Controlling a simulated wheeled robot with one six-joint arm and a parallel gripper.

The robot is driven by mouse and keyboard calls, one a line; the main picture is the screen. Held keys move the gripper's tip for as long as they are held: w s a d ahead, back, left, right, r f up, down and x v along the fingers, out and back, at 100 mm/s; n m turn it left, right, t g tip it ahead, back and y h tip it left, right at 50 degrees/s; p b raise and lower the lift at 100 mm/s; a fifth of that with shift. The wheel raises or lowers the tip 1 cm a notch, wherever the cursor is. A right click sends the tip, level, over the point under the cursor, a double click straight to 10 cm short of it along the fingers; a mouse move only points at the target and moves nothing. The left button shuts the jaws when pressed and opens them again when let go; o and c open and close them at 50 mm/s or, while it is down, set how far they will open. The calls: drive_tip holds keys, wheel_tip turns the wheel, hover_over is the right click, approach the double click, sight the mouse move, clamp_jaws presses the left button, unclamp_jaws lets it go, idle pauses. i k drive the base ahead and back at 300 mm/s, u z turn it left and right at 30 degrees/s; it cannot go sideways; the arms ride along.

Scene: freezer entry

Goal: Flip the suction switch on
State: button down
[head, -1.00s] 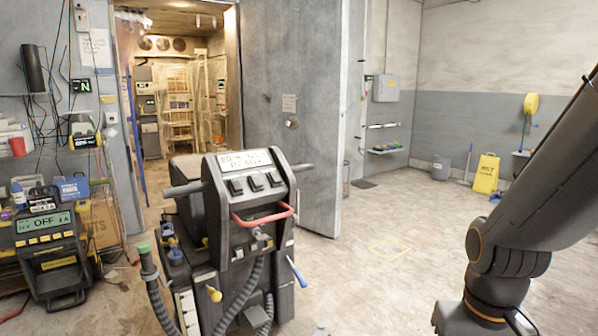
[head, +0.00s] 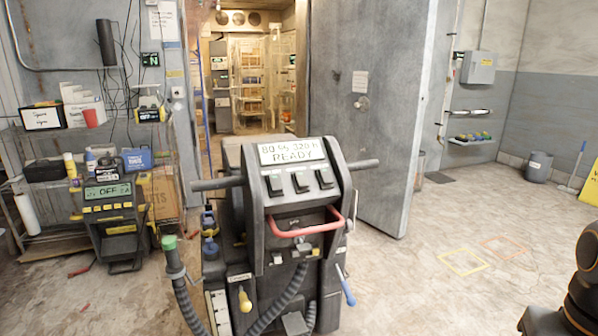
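A grey floor-cleaning machine (head: 262,215) stands in the middle of the head view. Its tilted top panel has three dark rocker switches in a row: a left one (head: 274,185), a middle one (head: 300,182) and a right one (head: 325,179). I cannot read which is for suction, nor tell how each is set. A red bar handle (head: 305,229) sits below the switches. My gripper is out of view; only a dark part of my arm shows at the lower right edge.
A unit with a display reading OFF (head: 113,192) stands on the floor at left, by shelves. Grey handles stick out on both sides of the machine. A hose with a green end (head: 169,242) rises front left. A large grey door (head: 375,120) stands behind.

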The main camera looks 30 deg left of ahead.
sight(301, 178)
drive_tip(key=u, duration=0.7)
drive_tip(key=i, duration=0.85)
drive_tip(key=u, duration=0.8)
